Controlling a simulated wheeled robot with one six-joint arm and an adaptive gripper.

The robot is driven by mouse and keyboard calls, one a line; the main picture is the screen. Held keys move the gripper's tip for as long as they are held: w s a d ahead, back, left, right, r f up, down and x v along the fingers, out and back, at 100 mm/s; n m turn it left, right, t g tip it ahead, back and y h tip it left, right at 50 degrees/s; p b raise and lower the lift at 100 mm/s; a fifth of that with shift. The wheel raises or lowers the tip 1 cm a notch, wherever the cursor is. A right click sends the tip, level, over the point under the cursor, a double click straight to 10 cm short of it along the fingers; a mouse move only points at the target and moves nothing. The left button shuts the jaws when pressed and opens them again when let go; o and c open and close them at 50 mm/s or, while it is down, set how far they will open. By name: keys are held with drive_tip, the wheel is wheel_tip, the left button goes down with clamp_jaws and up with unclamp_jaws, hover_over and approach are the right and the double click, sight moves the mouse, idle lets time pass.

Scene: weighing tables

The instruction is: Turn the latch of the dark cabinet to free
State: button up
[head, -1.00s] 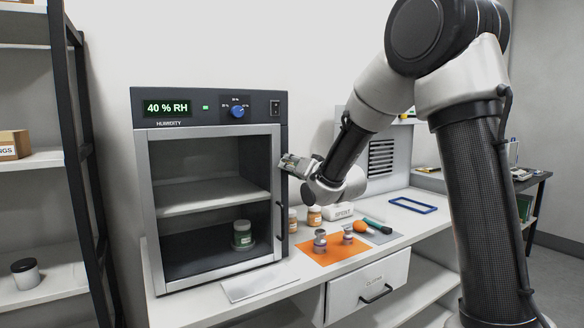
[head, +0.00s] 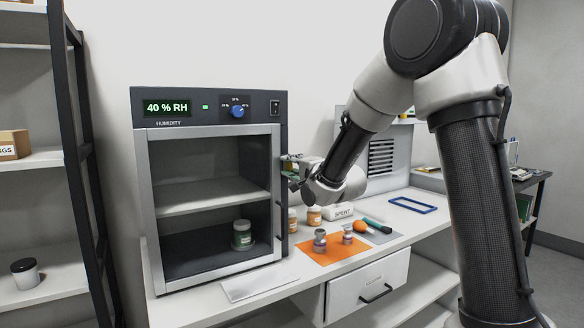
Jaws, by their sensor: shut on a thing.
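The dark cabinet (head: 208,105) stands on the left of the bench, with a grey-framed glass door and a "40 % RH" display. A dark vertical handle (head: 284,222) is on the right side of the door. My gripper (head: 287,168) is at the cabinet's right front edge, above the handle. It is shut on the latch there; the latch itself is mostly hidden by the fingers. A jar with a green label (head: 242,235) stands on the cabinet floor behind the glass.
Right of the cabinet are small jars (head: 314,215), an orange mat (head: 333,250) with metal weights, a white "SPENT" box (head: 341,211) and a blue frame (head: 412,205). A white plate (head: 260,287) lies before the cabinet. A black-framed shelf (head: 85,180) stands left.

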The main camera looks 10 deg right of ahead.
drive_tip(key=shift+m, duration=0.7)
drive_tip(key=o, duration=1)
drive_tip(key=v, duration=1.2)
